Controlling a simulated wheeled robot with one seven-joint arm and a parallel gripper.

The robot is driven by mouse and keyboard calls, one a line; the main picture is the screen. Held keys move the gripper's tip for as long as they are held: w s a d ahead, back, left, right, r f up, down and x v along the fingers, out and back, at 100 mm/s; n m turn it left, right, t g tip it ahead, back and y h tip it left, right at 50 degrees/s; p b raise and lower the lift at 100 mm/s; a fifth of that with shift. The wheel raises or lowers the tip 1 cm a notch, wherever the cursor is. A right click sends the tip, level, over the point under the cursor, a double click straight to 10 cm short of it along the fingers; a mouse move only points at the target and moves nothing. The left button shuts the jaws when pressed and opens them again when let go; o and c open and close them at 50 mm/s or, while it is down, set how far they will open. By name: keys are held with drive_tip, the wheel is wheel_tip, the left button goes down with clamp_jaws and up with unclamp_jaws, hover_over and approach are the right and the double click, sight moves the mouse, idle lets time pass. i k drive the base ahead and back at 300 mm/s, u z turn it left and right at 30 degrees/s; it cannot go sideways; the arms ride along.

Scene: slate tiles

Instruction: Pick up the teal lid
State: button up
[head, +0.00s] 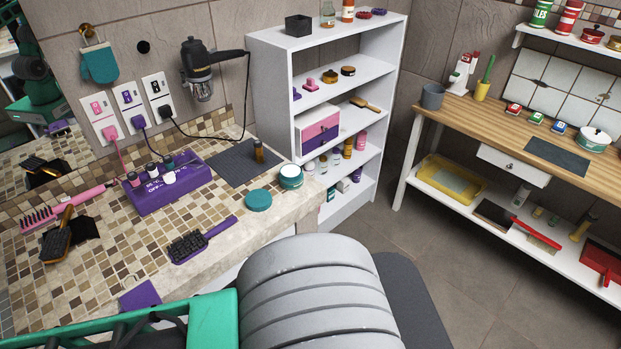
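The teal lid (258,200) is a flat round disc lying on the mosaic-tiled counter (215,255), near its right front edge. Just behind it and to its right stands a short round teal and white jar (291,177). A narrow gap seems to lie between lid and jar. Nothing covers the lid. My gripper is not in view; only grey and green parts of my body show at the bottom.
A purple hairbrush (202,240) lies left of the lid. A dark mat (250,164) with an amber bottle (259,152) and a purple holder (165,184) are behind. A white shelf unit (256,85) stands beyond the counter.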

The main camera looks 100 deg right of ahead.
sight(259, 200)
drive_tip(key=z, duration=3.45)
drive_tip(key=i, duration=0.15)
drive_tip(key=u, duration=0.1)
